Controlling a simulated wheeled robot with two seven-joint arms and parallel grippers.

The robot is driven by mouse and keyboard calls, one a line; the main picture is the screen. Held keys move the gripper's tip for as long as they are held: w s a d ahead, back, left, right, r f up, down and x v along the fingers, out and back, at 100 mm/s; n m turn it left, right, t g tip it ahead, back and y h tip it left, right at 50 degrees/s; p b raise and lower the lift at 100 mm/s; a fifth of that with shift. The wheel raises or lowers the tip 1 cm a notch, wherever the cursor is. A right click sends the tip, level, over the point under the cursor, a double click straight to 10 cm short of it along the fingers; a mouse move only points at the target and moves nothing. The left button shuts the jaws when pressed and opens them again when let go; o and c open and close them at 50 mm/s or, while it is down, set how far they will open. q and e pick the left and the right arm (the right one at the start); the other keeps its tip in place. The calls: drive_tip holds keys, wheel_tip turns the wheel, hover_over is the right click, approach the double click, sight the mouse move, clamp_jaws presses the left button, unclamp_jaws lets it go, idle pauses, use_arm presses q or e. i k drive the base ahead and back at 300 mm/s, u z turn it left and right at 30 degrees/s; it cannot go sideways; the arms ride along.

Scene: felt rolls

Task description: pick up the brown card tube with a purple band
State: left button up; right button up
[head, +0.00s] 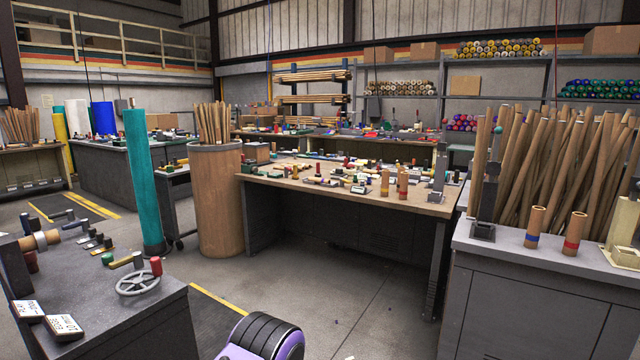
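Two short brown card tubes stand upright on the grey cabinet (545,262) at the right. The left one, a brown card tube with a blue-purple band (535,222), has its band low down. The other, a brown card tube with a red band (576,228), stands just to its right, with a small gap. Two similar brown tubes stand on the middle workbench, one on the left (384,181) and one on the right (403,183). Their band colours are too small to tell surely. Neither of my grippers is in view.
A grey upright stand (485,205) is left of the banded tubes, and a cream fixture (625,240) is to the right. Many long tubes (560,150) crowd behind. A dark bench (110,300) is at the left. The floor (360,290) between is open.

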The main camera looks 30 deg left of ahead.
sight(317, 180)
drive_tip(key=u, duration=1.05)
drive_tip(key=i, duration=4.5)
drive_tip(key=u, duration=0.5)
drive_tip(key=i, duration=0.95)
drive_tip(key=z, duration=1.6)
